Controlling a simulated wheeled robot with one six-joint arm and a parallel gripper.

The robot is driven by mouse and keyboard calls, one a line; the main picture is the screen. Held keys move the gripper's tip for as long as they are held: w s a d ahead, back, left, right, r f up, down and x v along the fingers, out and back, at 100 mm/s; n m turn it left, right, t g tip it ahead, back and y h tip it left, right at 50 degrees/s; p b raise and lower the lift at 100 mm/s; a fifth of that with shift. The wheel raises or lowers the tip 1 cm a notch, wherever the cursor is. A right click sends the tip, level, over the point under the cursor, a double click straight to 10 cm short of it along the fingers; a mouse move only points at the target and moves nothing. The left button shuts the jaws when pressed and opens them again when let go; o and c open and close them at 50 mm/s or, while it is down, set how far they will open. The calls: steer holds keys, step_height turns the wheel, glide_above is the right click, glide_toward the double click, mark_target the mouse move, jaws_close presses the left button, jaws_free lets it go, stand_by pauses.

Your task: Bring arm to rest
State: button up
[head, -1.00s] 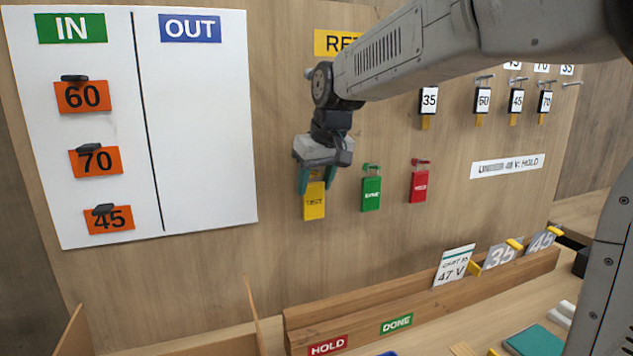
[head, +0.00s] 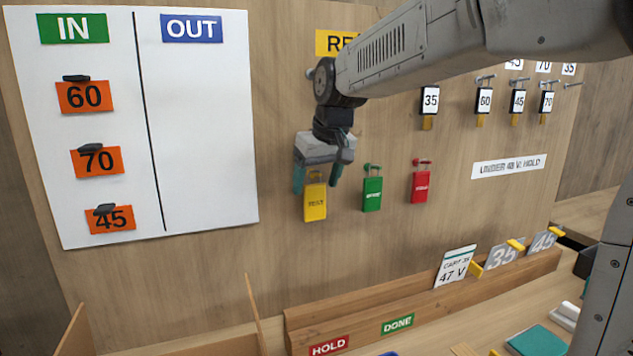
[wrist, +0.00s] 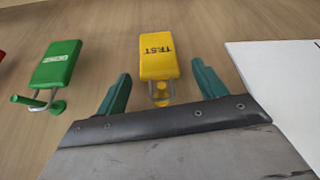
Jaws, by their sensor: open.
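My gripper (head: 318,174) is open, its teal fingers apart on either side of the top of the yellow TEST padlock-shaped tag (head: 315,203). The tag hangs on the wooden board. In the wrist view the yellow tag (wrist: 158,58) lies between the two fingertips (wrist: 160,88), with clear gaps on both sides, so it is not gripped. My arm reaches in from the upper right across the board.
A green tag (head: 372,194) and a red tag (head: 420,187) hang to the right. The white IN/OUT sheet (head: 200,130) is left, with orange cards 60, 70 and 45. Number tags hang upper right. A wooden rack (head: 400,303) with cards stands below.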

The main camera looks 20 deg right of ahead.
steer(key=v, duration=0.7)
steer(key=s+f+g, duration=0.1)
steer(key=s+f, duration=0.5)
steer(key=s, duration=0.4)
steer(key=s+d+f+m+g, duration=0.1)
steer(key=s+f, duration=0.5)
steer(key=s, duration=0.4)
steer(key=s+d+f+m+g, duration=0.1)
steer(key=s+f, duration=0.4)
steer(key=s, duration=0.5)
steer(key=shift+s+d+f+h, duration=0.25)
steer(key=shift+s+f+h, duration=0.05)
steer(key=shift+f+h, duration=0.1)
